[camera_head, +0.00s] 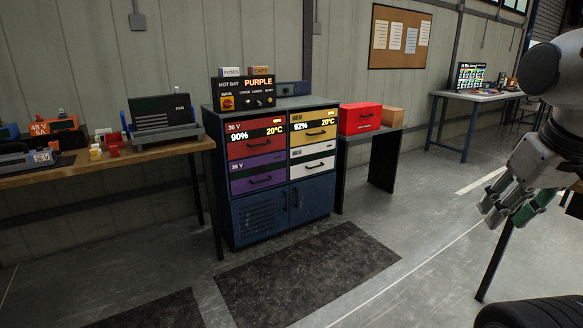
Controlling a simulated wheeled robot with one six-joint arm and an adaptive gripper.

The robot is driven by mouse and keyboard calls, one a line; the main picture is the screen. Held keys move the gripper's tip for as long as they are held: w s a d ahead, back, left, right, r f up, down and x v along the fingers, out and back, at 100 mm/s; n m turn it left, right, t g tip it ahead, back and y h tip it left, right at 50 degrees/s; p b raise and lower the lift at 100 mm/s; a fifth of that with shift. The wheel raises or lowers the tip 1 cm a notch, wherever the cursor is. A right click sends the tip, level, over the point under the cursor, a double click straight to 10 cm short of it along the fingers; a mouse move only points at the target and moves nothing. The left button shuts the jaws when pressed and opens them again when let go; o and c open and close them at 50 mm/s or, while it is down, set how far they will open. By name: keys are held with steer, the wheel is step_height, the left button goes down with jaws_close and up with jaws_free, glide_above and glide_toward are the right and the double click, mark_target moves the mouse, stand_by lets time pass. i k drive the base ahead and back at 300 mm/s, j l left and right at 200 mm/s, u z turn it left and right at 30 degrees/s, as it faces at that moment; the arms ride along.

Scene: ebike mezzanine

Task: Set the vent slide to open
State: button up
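I cannot make out a vent slide for certain in the head view. A blue cabinet (326,191) stands in the middle, with a dark louvred vent panel (257,220) on its lower left front. Whether a slide sits on that panel is too small to tell. My gripper (511,212) hangs at the right edge of the view, grey with green finger parts, pointing down and left. It is well to the right of the cabinet and touches nothing there. Its finger gap is not clear from this angle.
Red, yellow, purple and white drawers (313,165) fill the cabinet's upper front. A black panel reading PURPLE (242,94) stands on top. A wooden bench (100,168) stands left; a side table (372,139) with a red box (360,118) stands right. A dark mat (305,272) lies in front.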

mark_target(282, 90)
steer(key=i+l, duration=0.1)
steer(key=i, duration=2.45)
steer(key=i+u, duration=0.25)
steer(key=i, duration=0.2)
steer(key=i+l+u, duration=0.2)
steer(key=i, duration=0.3)
steer(key=i+l+u, duration=0.25)
steer(key=i, duration=0.2)
steer(key=i+j, duration=0.2)
steer(key=i, duration=0.3)
